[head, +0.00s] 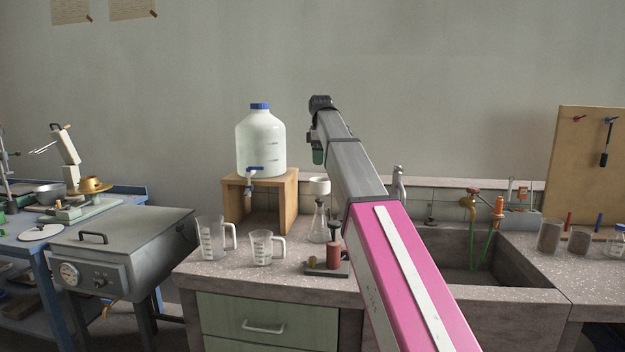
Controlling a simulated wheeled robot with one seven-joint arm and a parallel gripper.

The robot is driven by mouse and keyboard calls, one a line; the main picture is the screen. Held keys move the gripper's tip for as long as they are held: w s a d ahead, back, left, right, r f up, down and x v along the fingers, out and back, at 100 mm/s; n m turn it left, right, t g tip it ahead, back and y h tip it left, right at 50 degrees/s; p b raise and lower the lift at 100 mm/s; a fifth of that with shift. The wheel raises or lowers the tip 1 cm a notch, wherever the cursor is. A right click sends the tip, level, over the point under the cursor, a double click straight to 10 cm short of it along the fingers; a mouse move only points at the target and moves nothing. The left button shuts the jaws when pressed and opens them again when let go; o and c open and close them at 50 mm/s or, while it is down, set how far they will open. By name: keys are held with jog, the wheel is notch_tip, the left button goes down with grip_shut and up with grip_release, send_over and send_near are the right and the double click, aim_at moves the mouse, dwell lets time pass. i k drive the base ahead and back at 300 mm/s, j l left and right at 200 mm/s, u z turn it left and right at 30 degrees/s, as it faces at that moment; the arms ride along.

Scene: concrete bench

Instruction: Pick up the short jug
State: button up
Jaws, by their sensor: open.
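Two clear measuring jugs with handles and white marks stand upright on the left part of the concrete bench. The short jug (262,248) is the right one. The taller jug (211,238) stands just left of it, with a small gap between them. My arm reaches from the lower right up past the jugs. My gripper (318,152) is at its far end, small and partly hidden by the arm. It is open, above and to the right of the short jug, well apart from it.
A flask with a funnel (319,212) and a small red-and-black burner (333,255) stand right of the short jug. A white carboy (261,142) sits on a wooden stand (233,207) behind. A sink (455,255) is at right, a grey metal box (125,245) at left.

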aim_at(260, 240)
jog(key=k, duration=1.45)
